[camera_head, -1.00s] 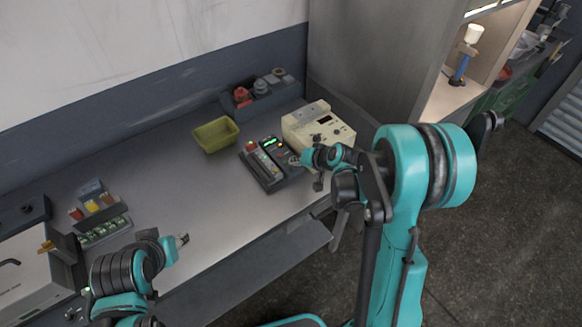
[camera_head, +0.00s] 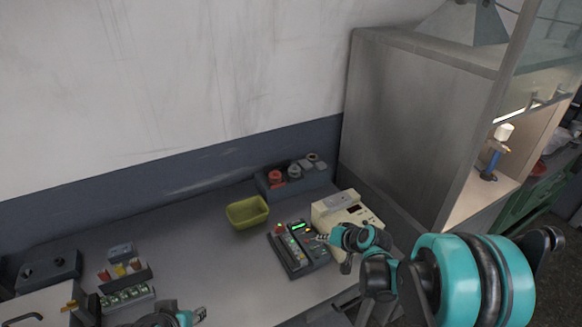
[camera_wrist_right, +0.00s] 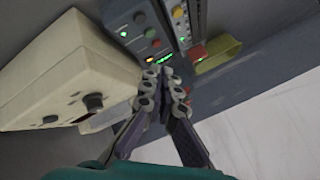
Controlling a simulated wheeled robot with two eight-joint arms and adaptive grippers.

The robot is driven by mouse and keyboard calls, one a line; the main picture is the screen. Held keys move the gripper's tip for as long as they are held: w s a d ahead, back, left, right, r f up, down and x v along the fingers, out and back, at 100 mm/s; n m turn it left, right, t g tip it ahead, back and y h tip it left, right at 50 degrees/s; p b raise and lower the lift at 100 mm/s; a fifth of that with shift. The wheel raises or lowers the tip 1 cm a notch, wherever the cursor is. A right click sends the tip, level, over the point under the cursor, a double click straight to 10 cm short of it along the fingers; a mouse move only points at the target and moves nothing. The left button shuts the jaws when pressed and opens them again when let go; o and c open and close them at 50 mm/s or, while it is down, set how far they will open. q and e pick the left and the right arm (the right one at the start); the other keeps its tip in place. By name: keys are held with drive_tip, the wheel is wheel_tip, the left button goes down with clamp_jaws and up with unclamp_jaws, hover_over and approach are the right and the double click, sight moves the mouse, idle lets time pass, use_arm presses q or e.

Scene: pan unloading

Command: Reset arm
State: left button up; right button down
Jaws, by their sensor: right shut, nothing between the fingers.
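My right gripper (camera_head: 322,238) is shut and empty. It is just in front of the dark control panel (camera_head: 298,252) and left of the cream instrument box (camera_head: 343,212). In the right wrist view its fingers (camera_wrist_right: 164,82) are together, with the panel (camera_wrist_right: 150,35) beyond and the cream box (camera_wrist_right: 70,85) at the left. I cannot tell whether the fingertips touch the panel. My left gripper (camera_head: 190,316) shows only in part at the bottom edge of the head view, and its jaws are too small to read.
A yellow-green bin (camera_head: 247,213) stands left of the panel. A block with red and grey knobs (camera_head: 292,178) is by the wall. A rack with small colored items (camera_head: 124,276) and a white machine (camera_head: 40,306) are at the left. A grey cabinet (camera_head: 400,130) bounds the right. The middle bench is clear.

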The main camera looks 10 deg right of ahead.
use_arm(q)
drive_tip(key=shift+f, duration=0.1)
use_arm(e)
drive_tip(key=shift+s, duration=0.1)
use_arm(q)
wheel_tip(320, 180, down, 10)
drive_tip(key=b, duration=1)
drive_tip(key=shift+f+b, duration=0.25)
drive_tip(key=shift+b, duration=0.1)
use_arm(e)
drive_tip(key=s+a+n+g+h, duration=0.1)
drive_tip(key=s+n+h, duration=0.2)
drive_tip(key=s, duration=2.1)
drive_tip(key=shift+s+f+n+h, duration=0.15)
drive_tip(key=shift+s+n+h, duration=0.25)
drive_tip(key=shift+h, duration=0.1)
drive_tip(key=shift+a, duration=0.1)
